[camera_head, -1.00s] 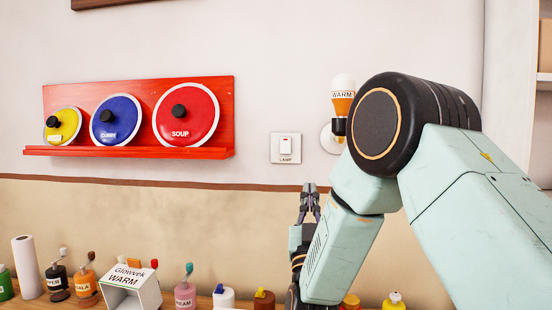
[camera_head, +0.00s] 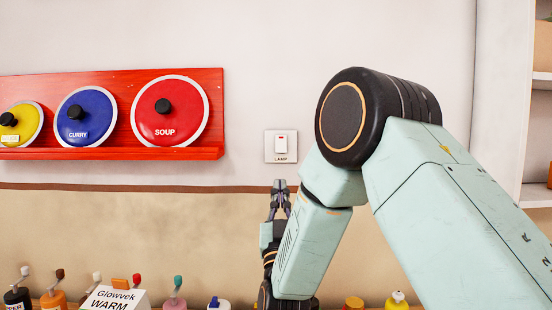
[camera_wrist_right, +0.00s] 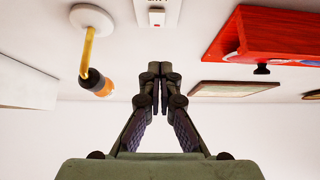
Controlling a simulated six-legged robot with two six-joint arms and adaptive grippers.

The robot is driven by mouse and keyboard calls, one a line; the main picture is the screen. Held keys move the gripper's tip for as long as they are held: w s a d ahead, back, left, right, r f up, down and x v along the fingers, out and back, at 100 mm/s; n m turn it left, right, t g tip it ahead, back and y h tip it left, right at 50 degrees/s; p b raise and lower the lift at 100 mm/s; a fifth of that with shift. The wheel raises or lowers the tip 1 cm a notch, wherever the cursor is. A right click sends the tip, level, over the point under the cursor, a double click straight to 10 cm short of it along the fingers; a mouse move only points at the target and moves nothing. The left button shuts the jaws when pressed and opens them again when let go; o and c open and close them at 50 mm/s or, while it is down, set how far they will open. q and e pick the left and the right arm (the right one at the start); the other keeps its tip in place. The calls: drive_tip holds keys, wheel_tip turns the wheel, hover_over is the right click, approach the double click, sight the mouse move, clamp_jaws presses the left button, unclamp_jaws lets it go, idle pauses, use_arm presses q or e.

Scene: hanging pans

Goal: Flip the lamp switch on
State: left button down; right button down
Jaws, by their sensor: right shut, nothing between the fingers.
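The lamp switch (camera_head: 281,146) is a white square plate with a small rocker, labelled LAMP, on the wall in the head view. A small red mark shows near the top of its rocker. The switch also shows at the top of the right wrist view (camera_wrist_right: 157,18). My right gripper (camera_head: 280,186) is shut and empty, just below the switch in the picture; its distance from the wall is hard to tell. In the right wrist view its fingertips (camera_wrist_right: 154,68) point toward the wall. The lamp (camera_wrist_right: 97,83) shows there at left; my arm hides it in the head view. My left gripper is out of view.
A red rack (camera_head: 215,120) with yellow, blue and red pan lids hangs left of the switch. Bottles and a Glowvek WARM box (camera_head: 115,299) stand along the bottom. Shelves (camera_head: 537,194) are at right. The wall around the switch is clear.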

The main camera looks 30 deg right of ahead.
drive_tip(key=p, duration=0.2)
approach(281, 146)
wheel_tip(281, 146, up, 4)
drive_tip(key=w+d, duration=0.1)
drive_tip(key=w, duration=0.1)
drive_tip(key=shift+w+d+f, duration=0.1)
drive_tip(key=shift+w+d, duration=0.25)
drive_tip(key=shift+w, duration=0.25)
drive_tip(key=shift+w+d+f, duration=0.15)
drive_tip(key=shift+w+d, duration=0.2)
drive_tip(key=shift+d, duration=0.05)
drive_tip(key=shift+a, duration=0.15)
